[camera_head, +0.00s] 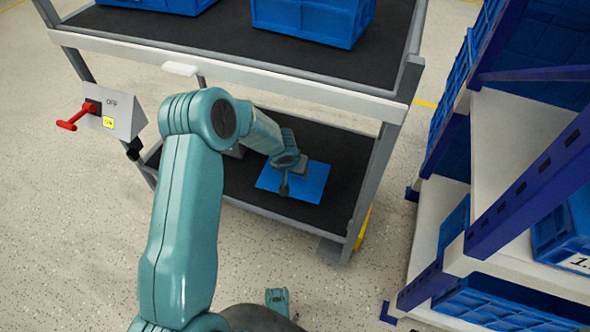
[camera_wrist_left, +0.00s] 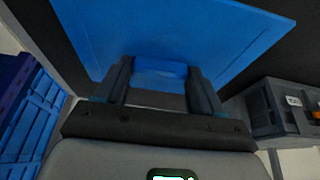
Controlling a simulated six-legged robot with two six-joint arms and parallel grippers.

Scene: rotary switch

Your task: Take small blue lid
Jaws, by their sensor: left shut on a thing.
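The small blue lid (camera_head: 311,182) is a flat blue panel at the lower shelf of the grey cart in the head view. My left arm reaches into the cart, and my left gripper (camera_head: 284,187) is at the lid's left part. In the left wrist view the lid (camera_wrist_left: 170,35) fills the top, and its near edge lies between the two dark fingers of my left gripper (camera_wrist_left: 160,78). The gripper is shut on that edge. I cannot tell whether the lid touches the shelf.
The cart's upper shelf (camera_head: 250,45) is above my forearm and carries blue crates (camera_head: 312,20). A red-handled switch box (camera_head: 115,110) is on the cart's left. A blue-and-white rack (camera_head: 490,150) stands right. A grey case (camera_wrist_left: 285,108) shows right in the wrist view.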

